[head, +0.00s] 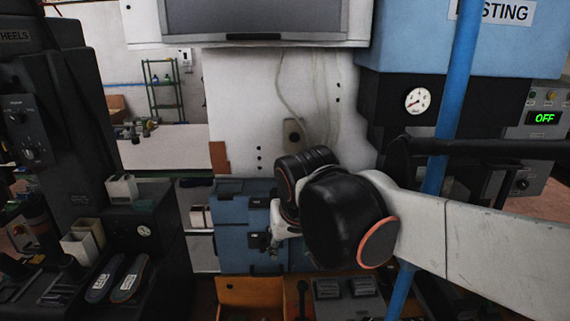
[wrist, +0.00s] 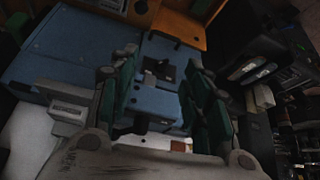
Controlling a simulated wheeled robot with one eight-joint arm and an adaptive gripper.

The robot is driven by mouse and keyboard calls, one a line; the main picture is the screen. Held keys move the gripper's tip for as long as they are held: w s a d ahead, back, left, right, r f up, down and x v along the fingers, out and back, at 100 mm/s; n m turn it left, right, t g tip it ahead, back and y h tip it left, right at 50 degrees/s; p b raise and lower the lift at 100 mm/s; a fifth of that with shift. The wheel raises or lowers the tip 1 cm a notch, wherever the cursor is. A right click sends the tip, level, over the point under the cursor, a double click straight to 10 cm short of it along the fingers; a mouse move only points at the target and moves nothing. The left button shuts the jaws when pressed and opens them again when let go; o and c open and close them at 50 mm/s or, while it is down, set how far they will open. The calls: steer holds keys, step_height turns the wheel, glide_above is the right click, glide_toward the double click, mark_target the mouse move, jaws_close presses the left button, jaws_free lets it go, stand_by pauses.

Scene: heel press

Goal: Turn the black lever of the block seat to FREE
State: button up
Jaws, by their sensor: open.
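The blue machine body (head: 232,255) with the block seat area stands low in the middle of the head view, partly hidden by my arm. In the wrist view, a blue block (wrist: 155,102) lies between my fingers, with a small black part (wrist: 163,70) on it. This may be the black lever; its shape and any FREE mark are too small and dark to read. My gripper (wrist: 163,68) is open, its green-padded fingers on either side of the block. I cannot tell if they touch it. In the head view my gripper (head: 272,238) is mostly hidden behind my wrist.
An orange wooden tray (head: 250,292) lies below the blue machine. Insoles (head: 116,282) and white bins (head: 84,240) sit on the dark bench at left.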

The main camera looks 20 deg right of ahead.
steer(key=w+d+r+m+g+h+p, duration=0.1)
steer(key=w+d+r+m+p, duration=0.1)
steer(key=w, duration=0.5)
steer(key=w+d+r+m+g+h+p, duration=0.1)
steer(key=w+d+r+m+p, duration=0.1)
steer(key=w+p, duration=0.5)
steer(key=w+d+r+m+g+h+p, duration=0.1)
steer(key=w+d+r+m+g+p, duration=0.1)
steer(key=w+r+p, duration=0.3)
steer(key=shift+w+d+r+m, duration=0.2)
steer(key=shift+w+d, duration=0.25)
steer(key=shift+w, duration=0.1)
steer(key=shift+w+d+r+m, duration=0.15)
steer(key=shift+w+d+m, duration=0.05)
steer(key=shift+w+d, duration=0.3)
steer(key=x, duration=0.8)
steer(key=shift+w+d+r, duration=0.15)
steer(key=shift+w, duration=0.05)
jaws_close()
